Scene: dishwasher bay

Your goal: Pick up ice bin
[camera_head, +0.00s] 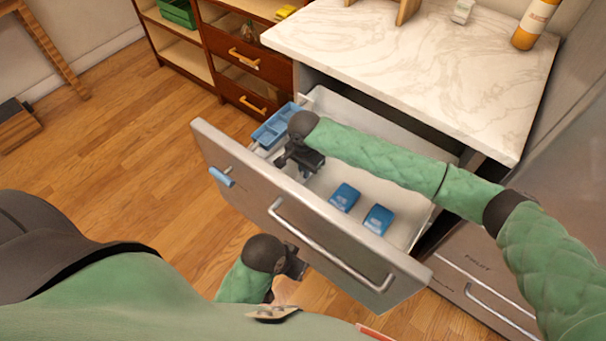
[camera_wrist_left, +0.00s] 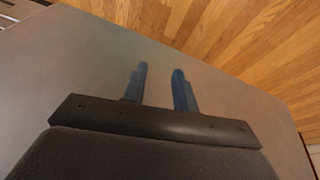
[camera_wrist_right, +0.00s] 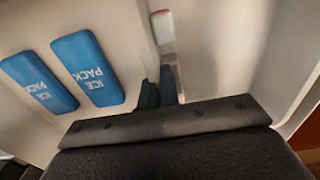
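A pulled-out drawer (camera_head: 318,232) has a pale inside with two blue ice packs (camera_head: 344,197) (camera_head: 378,219) lying in it. A blue compartmented tray (camera_head: 277,125) sits at its far left end. I cannot tell whether the ice bin is this tray or the pale bin (camera_wrist_right: 215,50) in the drawer. My right gripper (camera_head: 312,172) points down into the drawer, left of the packs. In the right wrist view, its fingers (camera_wrist_right: 158,92) are close together beside a pale upright strip. Any grip on it is unclear. My left gripper (camera_head: 298,268) is open and empty outside the drawer front; its spread fingers (camera_wrist_left: 158,85) face the grey panel.
The drawer front carries a long metal handle (camera_head: 325,248) and a small blue piece (camera_head: 222,177). A marble counter (camera_head: 430,65) overhangs the drawer's back, bearing a bottle (camera_head: 535,22). A wooden cabinet (camera_head: 225,60) stands behind left.

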